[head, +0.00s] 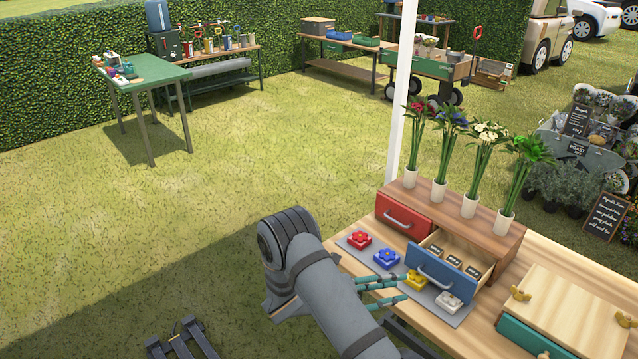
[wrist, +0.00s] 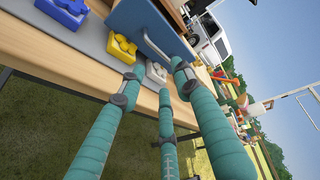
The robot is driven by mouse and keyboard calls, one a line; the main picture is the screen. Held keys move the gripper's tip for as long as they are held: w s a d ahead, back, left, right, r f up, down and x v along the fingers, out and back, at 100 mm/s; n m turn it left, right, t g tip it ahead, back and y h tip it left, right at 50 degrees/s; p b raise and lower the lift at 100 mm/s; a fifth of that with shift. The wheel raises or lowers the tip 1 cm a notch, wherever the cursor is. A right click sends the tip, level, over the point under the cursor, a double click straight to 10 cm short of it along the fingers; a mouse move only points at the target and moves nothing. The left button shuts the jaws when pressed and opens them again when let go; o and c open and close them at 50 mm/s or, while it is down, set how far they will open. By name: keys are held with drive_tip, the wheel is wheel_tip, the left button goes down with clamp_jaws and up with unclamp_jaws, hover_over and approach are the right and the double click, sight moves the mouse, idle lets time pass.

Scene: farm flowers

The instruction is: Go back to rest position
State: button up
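My gripper (head: 378,291) has teal fingers and hangs at the front edge of the wooden bench, just in front of the pulled-out blue drawer (head: 446,274). In the wrist view my gripper (wrist: 160,90) has its fingers spread apart with nothing held between them. The blue drawer's front and handle (wrist: 157,47) lie just beyond the fingertips; I cannot tell whether a finger touches the handle. A yellow flower block (head: 416,280) and a white flower block (head: 450,301) lie on a grey mat (head: 434,298) beside the fingers.
Red (head: 359,239) and blue (head: 386,258) flower blocks lie farther left on the mat. A red drawer (head: 403,214) is shut. Several flower vases (head: 468,206) stand on the drawer cabinet. A white post (head: 400,110) rises behind. Open grass (head: 250,150) lies to the left.

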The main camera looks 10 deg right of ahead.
drive_tip(key=x, duration=1.1)
drive_tip(key=shift+w, duration=0.1)
drive_tip(key=shift+a, duration=0.2)
